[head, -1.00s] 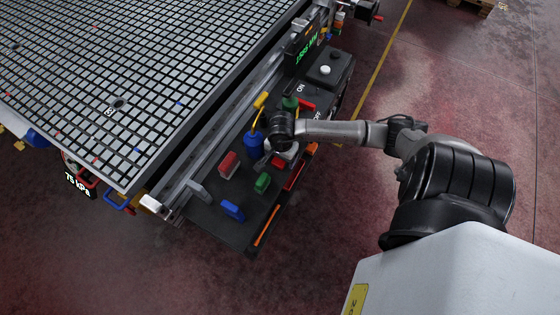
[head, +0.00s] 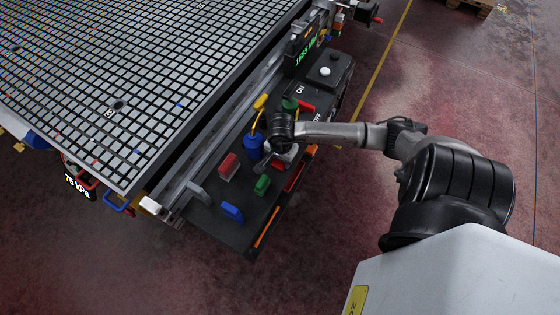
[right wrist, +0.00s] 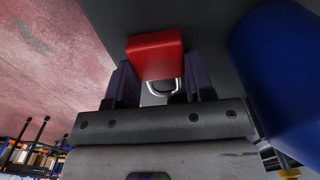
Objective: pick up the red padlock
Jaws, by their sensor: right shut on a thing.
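The red padlock (right wrist: 155,57) shows in the right wrist view between the two dark fingers of my right gripper (right wrist: 160,84). Its red body faces away from the palm, and its silver shackle points back toward the palm. The gripper is shut on it. In the head view my right gripper (head: 281,158) is low over the dark shelf beside the grid table, and it mostly hides the padlock. I cannot tell whether the padlock touches the shelf. My left gripper is not in view.
A blue bottle (head: 253,146) stands close beside the gripper and looms at right in the wrist view. A red-and-grey block (head: 229,166), a green block (head: 262,184) and a blue block (head: 232,212) sit nearer on the shelf. The grid table (head: 118,105) borders it on the left.

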